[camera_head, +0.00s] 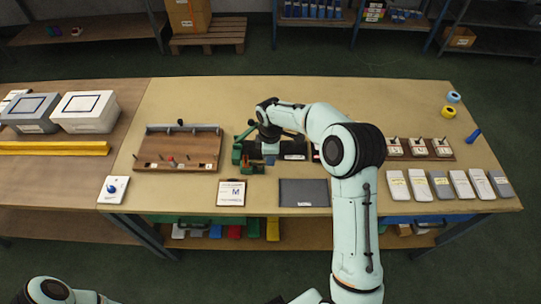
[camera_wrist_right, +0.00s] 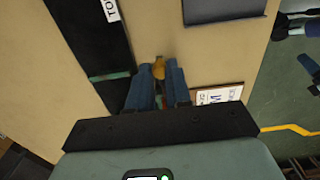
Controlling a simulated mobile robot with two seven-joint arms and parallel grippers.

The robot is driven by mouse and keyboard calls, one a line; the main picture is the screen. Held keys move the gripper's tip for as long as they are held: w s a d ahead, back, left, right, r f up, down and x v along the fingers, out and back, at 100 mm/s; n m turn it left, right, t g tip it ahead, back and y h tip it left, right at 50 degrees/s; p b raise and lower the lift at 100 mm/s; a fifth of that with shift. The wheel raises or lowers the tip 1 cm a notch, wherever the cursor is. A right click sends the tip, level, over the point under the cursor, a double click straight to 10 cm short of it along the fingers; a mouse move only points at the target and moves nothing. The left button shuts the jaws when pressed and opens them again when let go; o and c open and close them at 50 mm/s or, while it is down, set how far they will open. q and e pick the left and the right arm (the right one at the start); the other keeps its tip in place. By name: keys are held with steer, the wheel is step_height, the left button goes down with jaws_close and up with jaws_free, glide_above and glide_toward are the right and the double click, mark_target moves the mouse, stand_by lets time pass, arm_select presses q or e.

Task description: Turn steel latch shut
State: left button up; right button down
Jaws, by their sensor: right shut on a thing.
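My right gripper (camera_head: 269,157) points down at the green fixture (camera_head: 240,153) near the middle of the table. In the right wrist view its two blue fingers (camera_wrist_right: 158,76) are closed around a small brass-coloured knob (camera_wrist_right: 158,63), which looks like the latch's handle. The steel of the latch itself is hidden by the fingers, so I cannot tell how far it is turned. A long black board (camera_head: 293,150) lies right of the fixture; it also shows in the right wrist view (camera_wrist_right: 88,35). My left gripper is out of view.
A wooden tray with a rail (camera_head: 178,160) stands to the left. A clipboard marked M (camera_head: 231,198) and a dark mat (camera_head: 303,193) lie in front. Several pale and grey flat pieces (camera_head: 420,184) line the right side. The table's back strip is mostly clear.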

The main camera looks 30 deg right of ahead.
steer(key=c, duration=1.1)
jaws_free()
steer(key=shift+o, duration=0.2)
steer(key=shift+r, duration=0.1)
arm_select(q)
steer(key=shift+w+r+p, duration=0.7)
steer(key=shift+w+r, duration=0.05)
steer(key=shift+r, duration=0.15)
arm_select(e)
step_height(320, 180, up, 13)
steer(key=shift+r, duration=0.15)
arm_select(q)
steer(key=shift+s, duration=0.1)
